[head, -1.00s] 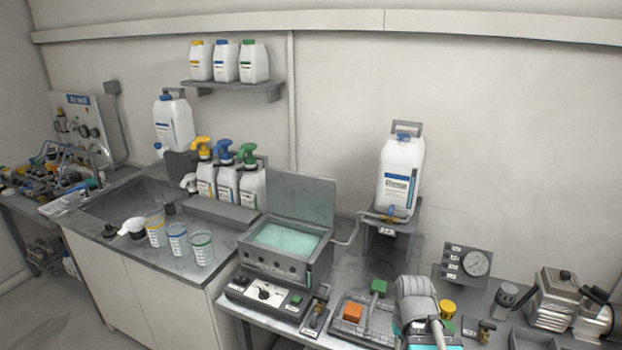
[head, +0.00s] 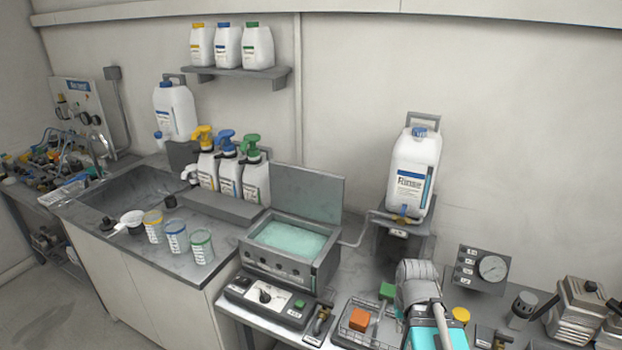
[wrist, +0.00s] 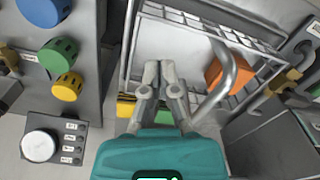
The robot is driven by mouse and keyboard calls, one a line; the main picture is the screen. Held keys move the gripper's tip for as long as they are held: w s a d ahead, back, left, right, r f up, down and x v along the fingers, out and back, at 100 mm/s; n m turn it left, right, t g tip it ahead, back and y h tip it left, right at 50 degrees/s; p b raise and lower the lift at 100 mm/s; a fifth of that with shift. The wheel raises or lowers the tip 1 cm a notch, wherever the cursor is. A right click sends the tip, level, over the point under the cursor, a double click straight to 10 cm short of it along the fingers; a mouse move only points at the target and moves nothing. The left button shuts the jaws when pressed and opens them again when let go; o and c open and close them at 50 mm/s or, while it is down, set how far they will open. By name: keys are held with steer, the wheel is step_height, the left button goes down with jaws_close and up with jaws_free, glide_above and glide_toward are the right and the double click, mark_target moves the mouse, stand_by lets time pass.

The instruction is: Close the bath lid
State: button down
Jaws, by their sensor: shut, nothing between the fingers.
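The bath (head: 250,262) is a grey box with pale teal liquid (head: 290,240) inside, in the middle of the head view. Its lid (head: 308,198) is a flat grey panel standing upright at the back edge, so the bath is open. My gripper (wrist: 158,72) shows in the wrist view with its fingers together and nothing between them, over a wire basket. In the head view my arm is at the lower right, to the right of the bath and apart from the lid; the fingertips are hidden there.
A wire basket (wrist: 192,22) with an orange block (head: 358,319) lies right of the bath. A control box (head: 265,297) sits in front of it. Pump bottles (head: 229,177) stand left, and a Rinse canister (head: 412,175) on a stand is to the right.

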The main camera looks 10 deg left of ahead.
steer(key=shift+r, duration=0.15)
steer(key=shift+w+a+r+p, duration=0.1)
steer(key=shift+r+p, duration=0.15)
steer(key=shift+p, duration=0.15)
steer(key=w+a+r+m+p, duration=0.1)
steer(key=w+a+r+p, duration=0.3)
steer(key=w+r+p, duration=0.7)
steer(key=w+a+r+p, duration=0.4)
steer(key=w+r+p, duration=0.5)
steer(key=r+p, duration=0.3)
steer(key=w+a+r+m+g+p, duration=0.1)
steer(key=w+a+r+p, duration=0.1)
steer(key=w+a, duration=0.6)
steer(key=w+a+r+m+g+y+p, duration=0.1)
steer(key=w+a+r+m+p, duration=0.1)
steer(key=w+a, duration=0.7)
steer(key=w+r+p, duration=0.1)
steer(key=w, duration=0.6)
steer(key=shift+w+a+r+g, duration=0.15)
steer(key=shift+a+r+g, duration=0.15)
steer(key=shift+r+g, duration=0.1)
steer(key=shift+f, duration=0.15)
